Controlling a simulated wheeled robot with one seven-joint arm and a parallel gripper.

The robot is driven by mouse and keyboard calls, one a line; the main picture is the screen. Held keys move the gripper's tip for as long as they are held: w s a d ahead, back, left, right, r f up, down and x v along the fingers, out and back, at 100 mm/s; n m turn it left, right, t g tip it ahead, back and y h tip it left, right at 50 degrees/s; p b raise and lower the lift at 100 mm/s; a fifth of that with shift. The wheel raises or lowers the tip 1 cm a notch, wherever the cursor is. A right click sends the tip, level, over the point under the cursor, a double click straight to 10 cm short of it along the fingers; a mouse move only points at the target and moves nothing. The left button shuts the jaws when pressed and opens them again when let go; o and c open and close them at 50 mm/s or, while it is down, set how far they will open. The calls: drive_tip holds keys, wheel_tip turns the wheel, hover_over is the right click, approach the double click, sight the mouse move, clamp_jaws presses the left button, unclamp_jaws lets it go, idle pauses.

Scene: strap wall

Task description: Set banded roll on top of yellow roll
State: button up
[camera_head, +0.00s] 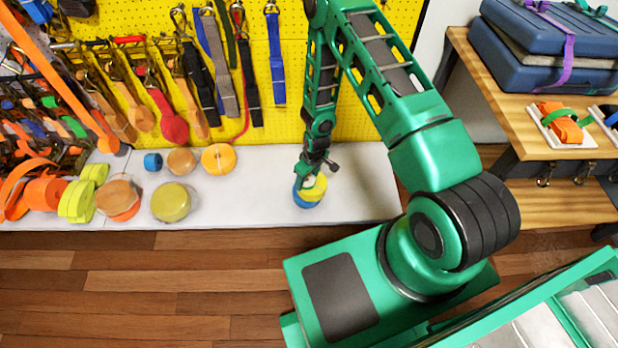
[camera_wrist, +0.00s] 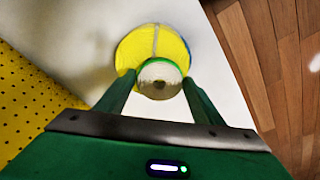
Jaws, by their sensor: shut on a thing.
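My gripper (camera_head: 314,172) is low over the white shelf, pointing down. In the wrist view its fingers (camera_wrist: 159,80) are shut on a small pale roll with a green rim, which I take as the banded roll (camera_wrist: 160,70). Below it is a wider yellow roll (camera_wrist: 136,50) with a pale strip across its top and blue at its edge. The yellow roll also shows in the head view (camera_head: 320,187), with blue beneath. The held roll overlaps the yellow roll's near part, off its middle. I cannot tell whether they touch. In the head view the held roll is mostly hidden.
The white shelf (camera_head: 250,190) is bare left of the gripper. Farther left are an olive-yellow roll (camera_head: 171,202), an orange roll (camera_head: 218,158) and a blue roll (camera_head: 153,162). Straps hang from the yellow pegboard (camera_head: 340,115) behind. A wooden bench (camera_head: 500,95) stands right.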

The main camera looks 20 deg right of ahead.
drive_tip(key=o, duration=0.7)
wheel_tip(320, 180, up, 12)
drive_tip(key=s, duration=0.2)
wheel_tip(320, 180, up, 14)
drive_tip(key=m+h, duration=0.1)
drive_tip(key=m, duration=0.1)
hover_over(311, 182)
drive_tip(key=d, duration=0.8)
drive_tip(key=s+d+r+m+h, duration=0.1)
drive_tip(key=s+d+r+m, duration=0.35)
drive_tip(key=r, duration=0.75)
drive_tip(key=s+d+r+m, duration=0.1)
drive_tip(key=s+r, duration=0.4)
drive_tip(key=s, duration=0.3)
drive_tip(key=s+d+r+m+g+y, duration=0.1)
drive_tip(key=s+d+r+m, duration=0.1)
drive_tip(key=s+r, duration=0.3)
drive_tip(key=s+d+r+m, duration=0.1)
drive_tip(key=s+r, duration=0.4)
drive_tip(key=s, duration=0.7)
drive_tip(key=shift+s+d+r+m+g, duration=0.1)
drive_tip(key=shift+d+r+m+g, duration=0.2)
drive_tip(key=shift+m, duration=0.35)
